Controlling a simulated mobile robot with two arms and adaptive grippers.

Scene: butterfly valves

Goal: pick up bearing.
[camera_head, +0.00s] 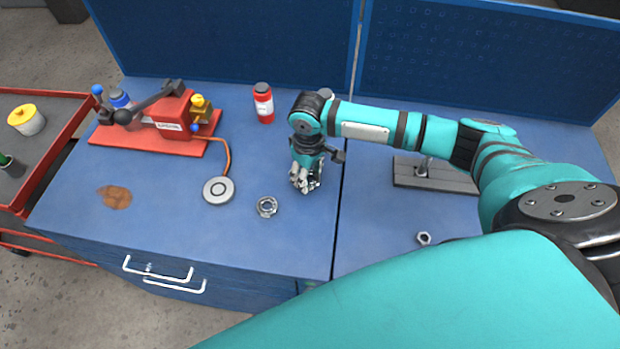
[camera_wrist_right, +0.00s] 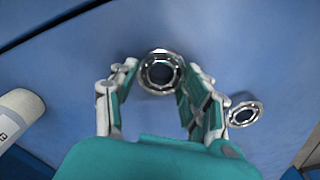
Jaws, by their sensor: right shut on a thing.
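A metal ring-shaped bearing (camera_wrist_right: 160,72) is between the fingertips of my right gripper (camera_wrist_right: 155,78) in the right wrist view. The gripper is shut on it. In the head view my right gripper (camera_head: 305,181) points down at the blue bench top, left of the seam, and its fingers mostly hide the held bearing. I cannot tell whether the bearing touches the bench. A second metal ring (camera_head: 267,206) lies on the bench to the left and nearer the front; it also shows in the right wrist view (camera_wrist_right: 245,113), outside the fingers. My left gripper is not in view.
A red bottle (camera_head: 263,104) stands behind the gripper. A round grey disc (camera_head: 218,190) is cabled to a red device (camera_head: 165,128) at the left. A brown stain (camera_head: 115,197), a nut (camera_head: 424,238) and a grey plate fixture (camera_head: 435,177) are on the bench. Blue panels (camera_head: 490,60) rise behind.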

